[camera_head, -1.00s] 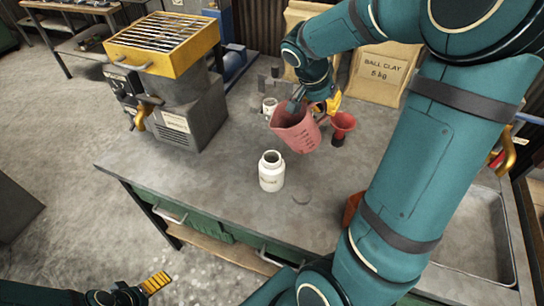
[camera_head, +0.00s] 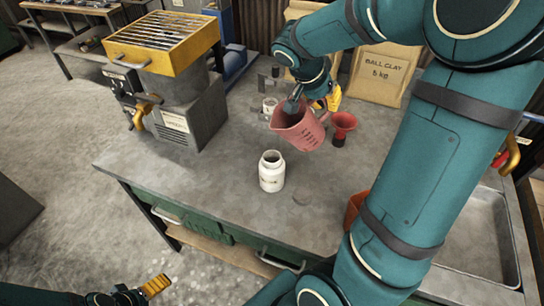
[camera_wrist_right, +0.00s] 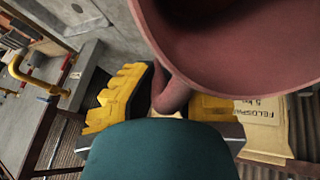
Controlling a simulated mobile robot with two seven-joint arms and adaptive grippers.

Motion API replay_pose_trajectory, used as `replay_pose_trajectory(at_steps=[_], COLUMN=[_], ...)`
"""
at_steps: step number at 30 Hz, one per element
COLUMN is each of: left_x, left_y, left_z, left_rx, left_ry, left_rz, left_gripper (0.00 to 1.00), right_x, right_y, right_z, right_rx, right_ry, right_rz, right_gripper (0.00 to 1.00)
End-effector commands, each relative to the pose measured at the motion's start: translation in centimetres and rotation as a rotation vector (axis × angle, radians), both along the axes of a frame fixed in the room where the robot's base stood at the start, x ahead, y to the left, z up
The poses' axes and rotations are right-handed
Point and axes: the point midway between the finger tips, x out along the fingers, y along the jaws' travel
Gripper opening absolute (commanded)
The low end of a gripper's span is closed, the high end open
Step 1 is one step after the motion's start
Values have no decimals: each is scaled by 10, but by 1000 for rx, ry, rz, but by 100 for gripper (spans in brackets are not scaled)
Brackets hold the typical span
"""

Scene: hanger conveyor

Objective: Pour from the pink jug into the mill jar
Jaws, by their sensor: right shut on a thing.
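The pink jug (camera_head: 304,134) is off the bench, tilted with its open mouth toward the left front. My right gripper (camera_head: 328,100) is shut on its handle. In the right wrist view the yellow fingers (camera_wrist_right: 163,102) close around the handle and the jug (camera_wrist_right: 240,45) fills the top right. The inside I can see looks bare; its bottom is hidden. The white mill jar (camera_head: 271,173) stands upright and open on the bench, in front and to the left of the jug, apart from it. No stream shows between them. My left gripper (camera_head: 155,286) is low at the left, off the bench; its opening is unclear.
A red funnel-like piece (camera_head: 342,125) stands right of the jug. A small white cup (camera_head: 269,107) is behind it. A grey machine with a yellow grate (camera_head: 165,43) stands left. Bench left of the jar is clear.

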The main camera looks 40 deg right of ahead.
Motion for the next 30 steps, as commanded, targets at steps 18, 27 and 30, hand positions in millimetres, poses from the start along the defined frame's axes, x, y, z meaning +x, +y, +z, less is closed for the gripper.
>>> replay_pose_trajectory(at_steps=[18,27,30], left_x=[0,0,0], left_y=[0,0,0], left_z=[-12,-13,-13], left_rx=[0,0,0], left_ry=[0,0,0], left_rz=[0,0,0], left_gripper=[100,100,100], right_x=[1,1,1], right_y=[2,3,3], right_z=[4,7,7], right_rx=[-77,-100,-100], right_ry=[25,30,30], right_rz=[1,1,1], right_gripper=[0,0,0])
